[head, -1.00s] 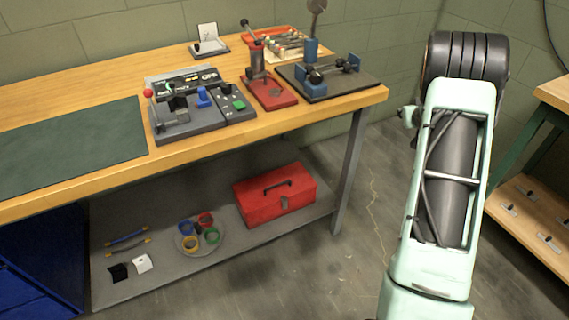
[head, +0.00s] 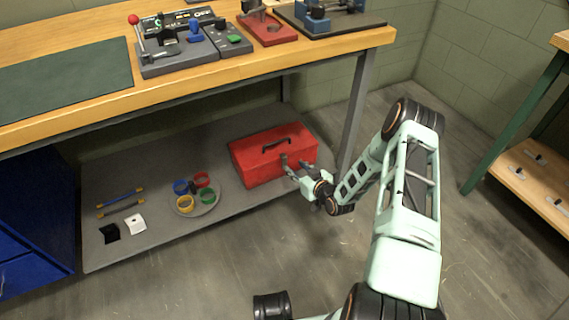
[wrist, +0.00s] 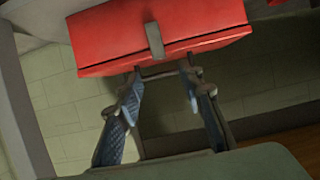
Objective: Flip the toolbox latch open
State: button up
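The red toolbox (head: 262,158) sits on the grey lower shelf under the bench, with a dark handle (head: 275,144) on its lid. In the wrist view the toolbox (wrist: 110,35) fills the top of the picture, and its grey latch (wrist: 155,40) lies across the seam on the front face. In the head view my gripper covers the latch area. My gripper (head: 296,164) is at the toolbox's front right. In the wrist view it is open (wrist: 164,82), its two blue-padded fingers apart with nothing between them. The fingertips are close to the latch; I cannot tell whether they touch.
A round plate (head: 207,206) with several coloured rings is left of the toolbox on the shelf (head: 160,165). A bench leg (head: 356,110) stands right of the toolbox, close to my arm. The workbench top (head: 80,110) overhangs the shelf. The floor in front is clear.

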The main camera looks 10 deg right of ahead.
aim_at(285, 158)
jog(key=b+x, duration=0.2)
jog(key=x, duration=0.6)
jog(key=shift+w+f+b, duration=0.15)
jog(key=shift+w+b, duration=0.1)
jog(key=shift+b, duration=0.1)
grip_shut()
